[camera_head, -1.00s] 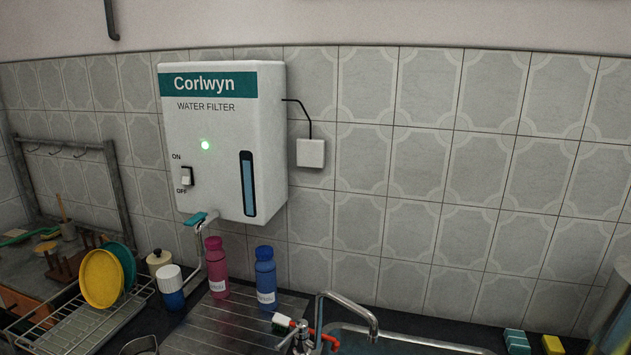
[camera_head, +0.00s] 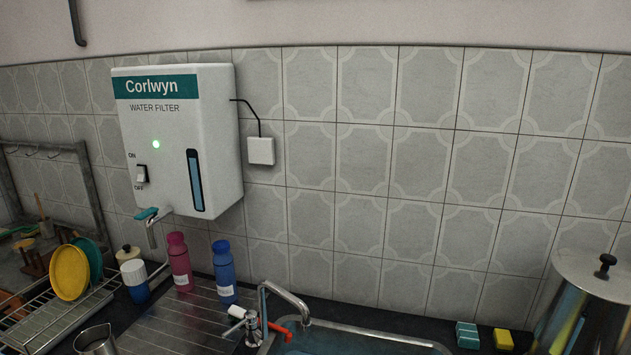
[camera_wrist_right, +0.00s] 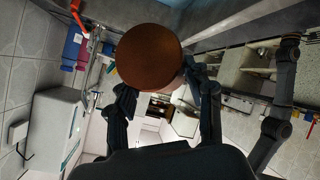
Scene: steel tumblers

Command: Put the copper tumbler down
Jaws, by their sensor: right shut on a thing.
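The copper tumbler (camera_wrist_right: 148,56) shows in the right wrist view as a round, brown-copper end face, with its side mostly hidden behind it. My right gripper (camera_wrist_right: 166,98) is shut on it, with one dark finger on each side. The tumbler's height above any surface cannot be told from this view. Neither the copper tumbler nor either gripper shows in the head view. A steel vessel (camera_head: 97,341) is cut off at the bottom left of the head view. My left gripper is not in view.
A ribbed drainboard (camera_head: 180,322) and a sink with a tap (camera_head: 285,297) lie along the wall. Pink (camera_head: 179,262) and blue (camera_head: 224,272) bottles stand behind the drainboard. A dish rack (camera_head: 40,325) is at left, sponges (camera_head: 467,335) and a large lidded steel container (camera_head: 590,300) at right.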

